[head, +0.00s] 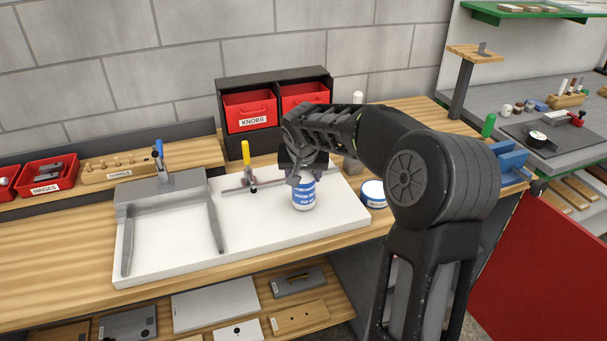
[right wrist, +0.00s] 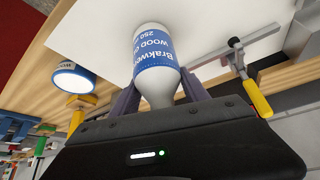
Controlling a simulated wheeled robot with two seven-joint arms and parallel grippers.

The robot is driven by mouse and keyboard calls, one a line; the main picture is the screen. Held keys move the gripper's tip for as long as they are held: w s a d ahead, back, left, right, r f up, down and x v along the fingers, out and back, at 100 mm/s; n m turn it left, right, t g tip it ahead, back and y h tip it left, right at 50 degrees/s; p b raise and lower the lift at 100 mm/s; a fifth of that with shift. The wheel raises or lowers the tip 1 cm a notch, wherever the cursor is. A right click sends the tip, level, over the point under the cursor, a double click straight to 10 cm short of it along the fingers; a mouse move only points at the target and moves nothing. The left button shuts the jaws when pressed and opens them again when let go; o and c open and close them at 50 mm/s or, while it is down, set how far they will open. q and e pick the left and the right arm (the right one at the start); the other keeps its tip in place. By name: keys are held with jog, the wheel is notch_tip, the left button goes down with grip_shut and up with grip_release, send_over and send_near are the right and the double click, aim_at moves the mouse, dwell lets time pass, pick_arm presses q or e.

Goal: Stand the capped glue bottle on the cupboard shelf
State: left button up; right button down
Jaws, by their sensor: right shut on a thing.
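The glue bottle (head: 304,194) is white with a blue label and is upright over the white board (head: 270,240) on the bench. I cannot tell whether its base touches the board. My right gripper (head: 303,173) is shut on the upper part of the bottle from above. In the right wrist view the bottle (right wrist: 153,55) sits between the two fingers (right wrist: 158,95); its top is hidden by the gripper, so the cap cannot be seen. The cupboard shelf is not clearly identifiable. My left gripper is not in view.
A round tin (head: 373,193) stands right of the bottle. A yellow-handled clamp (head: 246,155) is at the left. A black rack (head: 272,85) with red bins stands behind. A red panel (head: 540,270) is at the lower right. The board's front right is clear.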

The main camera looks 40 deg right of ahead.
jog(key=shift+f, duration=0.1)
jog(key=shift+f+b, duration=0.25)
jog(key=shift+b, duration=0.05)
jog(key=c, duration=0.6)
grip_release()
jog(key=shift+r, duration=0.1)
jog(key=shift+o, duration=0.2)
jog(key=shift+r, duration=0.1)
jog(key=shift+r+p, duration=0.15)
jog(key=shift+p, duration=0.25)
jog(key=shift+s+a+r, duration=0.15)
jog(key=shift+r, duration=0.1)
jog(key=b+v, duration=0.1)
jog(key=v, duration=1)
jog(key=shift+b, duration=0.4)
jog(key=shift+s+r, duration=0.1)
